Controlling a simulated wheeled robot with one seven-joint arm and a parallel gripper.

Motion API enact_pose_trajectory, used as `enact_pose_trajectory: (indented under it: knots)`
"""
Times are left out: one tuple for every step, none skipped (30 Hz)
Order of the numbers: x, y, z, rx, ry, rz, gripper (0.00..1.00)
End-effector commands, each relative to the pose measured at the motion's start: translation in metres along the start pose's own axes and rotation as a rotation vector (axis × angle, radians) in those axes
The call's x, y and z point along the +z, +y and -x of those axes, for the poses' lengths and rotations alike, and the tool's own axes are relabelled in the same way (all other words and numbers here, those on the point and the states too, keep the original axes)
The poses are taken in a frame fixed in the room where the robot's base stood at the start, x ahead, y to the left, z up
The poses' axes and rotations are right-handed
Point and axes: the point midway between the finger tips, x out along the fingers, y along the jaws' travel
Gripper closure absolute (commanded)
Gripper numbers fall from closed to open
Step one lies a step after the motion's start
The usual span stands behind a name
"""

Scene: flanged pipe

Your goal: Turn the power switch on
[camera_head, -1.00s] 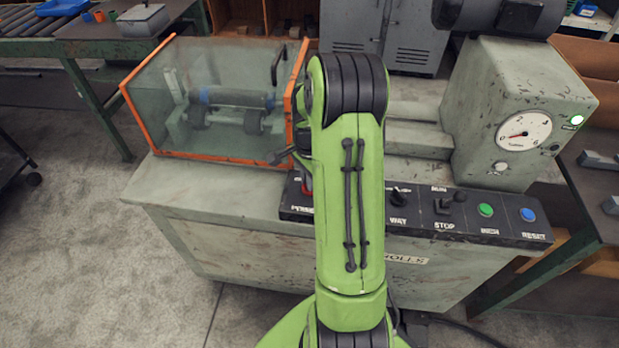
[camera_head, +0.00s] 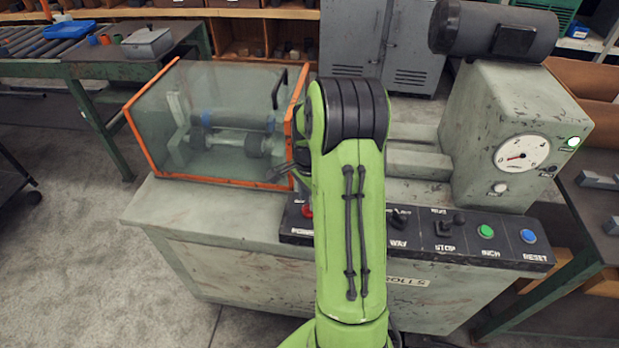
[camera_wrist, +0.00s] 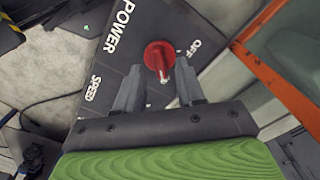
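The red power switch (camera_wrist: 159,56) is a round red knob with a metal lever tip, on a dark control panel marked POWER, OFF and SPEED. In the head view a small red part of it (camera_head: 307,211) shows at the left end of the panel (camera_head: 513,252), beside my arm. My gripper (camera_wrist: 158,82) is open and empty in the wrist view. Its two grey fingers stand apart, one to each side of the lever tip. I cannot tell whether either finger touches it.
A clear guard with an orange frame (camera_head: 210,182) stands just left of the switch. A gauge (camera_head: 521,154) is on the grey housing.

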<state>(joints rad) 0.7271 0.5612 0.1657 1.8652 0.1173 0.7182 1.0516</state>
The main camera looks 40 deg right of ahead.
Motion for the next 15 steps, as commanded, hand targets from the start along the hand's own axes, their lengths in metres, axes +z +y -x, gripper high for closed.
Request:
enact_pose_trajectory:
  knots:
    - [-0.001, -0.001, 0.018, -0.006, 0.004, 0.000, 0.62]
    - [-0.001, -0.001, 0.027, -0.007, 0.004, 0.000, 0.62]
    - [0.000, -0.001, 0.039, -0.007, 0.004, 0.000, 0.62]
    - [0.000, -0.001, 0.048, -0.006, 0.004, 0.000, 0.62]
    - [0.000, -0.001, 0.056, -0.007, 0.004, 0.001, 0.62]
    - [0.000, -0.001, 0.068, -0.007, 0.004, 0.001, 0.62]
    - [0.000, -0.001, 0.076, -0.006, 0.003, 0.001, 0.62]
    - [0.000, -0.001, 0.085, -0.006, 0.003, 0.001, 0.62]
    - [0.000, -0.001, 0.096, -0.006, 0.003, 0.001, 0.62]
    - [0.000, -0.001, 0.103, -0.006, 0.003, 0.000, 0.62]
    - [0.000, -0.001, 0.110, -0.005, 0.003, 0.000, 0.62]
    - [0.000, -0.001, 0.118, -0.005, 0.002, 0.000, 0.62]
    - [0.000, -0.001, 0.123, -0.005, 0.002, 0.000, 0.62]
    - [0.000, -0.001, 0.128, -0.004, 0.002, 0.000, 0.62]
    - [0.000, -0.001, 0.132, -0.003, 0.001, 0.000, 0.62]
